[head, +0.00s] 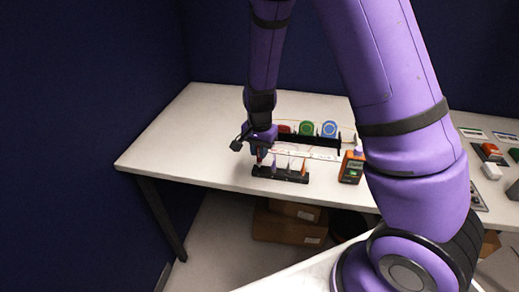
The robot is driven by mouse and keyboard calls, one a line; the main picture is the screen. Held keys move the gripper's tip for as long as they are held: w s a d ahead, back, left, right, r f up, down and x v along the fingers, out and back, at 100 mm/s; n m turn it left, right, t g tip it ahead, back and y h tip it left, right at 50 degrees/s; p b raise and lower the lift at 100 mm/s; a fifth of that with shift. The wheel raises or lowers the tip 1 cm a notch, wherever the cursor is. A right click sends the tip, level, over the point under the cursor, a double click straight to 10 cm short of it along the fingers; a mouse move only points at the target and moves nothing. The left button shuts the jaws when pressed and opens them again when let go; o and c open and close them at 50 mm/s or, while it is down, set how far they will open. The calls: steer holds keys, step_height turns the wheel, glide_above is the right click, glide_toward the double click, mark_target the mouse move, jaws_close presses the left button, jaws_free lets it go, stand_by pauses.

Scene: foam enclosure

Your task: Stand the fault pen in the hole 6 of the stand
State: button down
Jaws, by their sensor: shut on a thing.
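The stand (281,174) is a low black block near the front edge of the white table, with several slim pens upright along it. My gripper (260,157) points down over the stand's left end. It is shut on a small upright thing, seemingly the fault pen, of which only a little reddish part shows below the fingers. I cannot tell whether its tip is in a hole or just above one. The hole numbers are too small to read.
Behind the stand is a black rack with a green spool (306,128) and a blue spool (329,129). An orange device (350,167) stands right of the stand. The table (176,140) is clear at left. Cardboard boxes (288,226) lie underneath.

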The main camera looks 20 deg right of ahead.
steer(key=shift+f, duration=1.1)
steer(key=c, duration=1)
jaws_free()
steer(key=shift+o, duration=0.2)
steer(key=shift+r, duration=0.1)
step_height(320, 180, up, 11)
steer(key=shift+f, duration=0.2)
steer(key=shift+r, duration=0.2)
steer(key=s+d+r+n+t, duration=0.2)
steer(key=s+r+n, duration=0.3)
steer(key=s+r, duration=0.7)
steer(key=s+d+r+n+t, duration=0.3)
steer(key=s+d+r+n, duration=0.1)
steer(key=s+r, duration=0.8)
steer(key=shift+s+d+n, duration=0.4)
steer(key=shift+s+d, duration=0.05)
steer(key=shift+s, duration=0.05)
